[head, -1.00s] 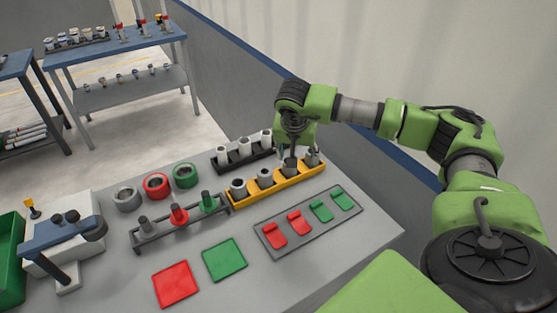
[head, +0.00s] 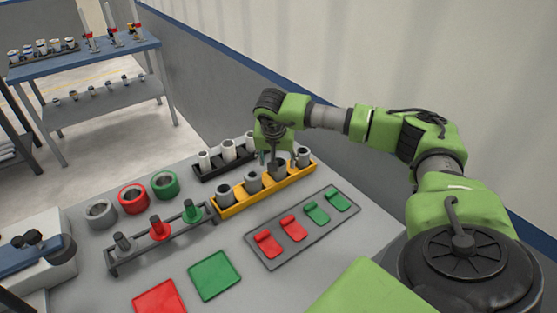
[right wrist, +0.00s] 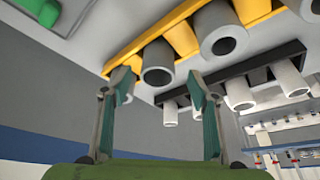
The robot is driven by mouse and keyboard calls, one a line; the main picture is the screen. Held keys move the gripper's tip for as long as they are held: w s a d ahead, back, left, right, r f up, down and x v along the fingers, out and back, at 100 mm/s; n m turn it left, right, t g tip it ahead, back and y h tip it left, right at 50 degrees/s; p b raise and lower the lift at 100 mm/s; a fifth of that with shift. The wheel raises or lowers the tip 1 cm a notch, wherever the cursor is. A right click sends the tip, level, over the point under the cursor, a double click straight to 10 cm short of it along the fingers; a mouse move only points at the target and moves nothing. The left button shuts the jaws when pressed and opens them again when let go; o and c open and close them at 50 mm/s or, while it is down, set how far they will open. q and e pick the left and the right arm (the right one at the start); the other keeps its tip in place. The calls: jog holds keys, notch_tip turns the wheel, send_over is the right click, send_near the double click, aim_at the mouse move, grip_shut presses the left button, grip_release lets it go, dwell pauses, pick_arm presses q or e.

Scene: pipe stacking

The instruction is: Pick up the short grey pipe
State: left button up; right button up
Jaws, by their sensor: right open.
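Several short grey pipes stand upright in a yellow rack (head: 240,199) on the grey table. The pipe nearest the front-left end (head: 224,193) and the one beside it (head: 252,181) are in clear view. My right gripper (head: 274,166) points down at the third grey pipe, which it partly covers. In the right wrist view, the gripper (right wrist: 163,92) is open, with a grey pipe (right wrist: 157,66) showing beyond and between its fingers. I cannot tell whether the fingers touch it. My left gripper is not in view.
A black rack (head: 212,174) with paler pipes stands just behind the yellow rack. A grey rack (head: 160,240) with coloured pegs and several rings (head: 132,198) are at left. A tray (head: 300,232) with red and green pieces lies in front.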

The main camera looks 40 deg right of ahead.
aim_at(281, 174)
jog(key=b+x, duration=0.1)
jog(key=x, duration=0.1)
jog(key=b+x, duration=0.2)
jog(key=shift+d, duration=0.25)
jog(key=shift+w+d+f, duration=0.15)
jog(key=shift+w+f, duration=0.05)
jog(key=shift+f, duration=0.1)
jog(key=shift+r, duration=0.1)
jog(key=shift+s, duration=0.1)
jog(key=shift+c, duration=0.7)
jog(key=c, duration=1.1)
jog(key=shift+o, duration=0.2)
jog(key=shift+r, duration=0.1)
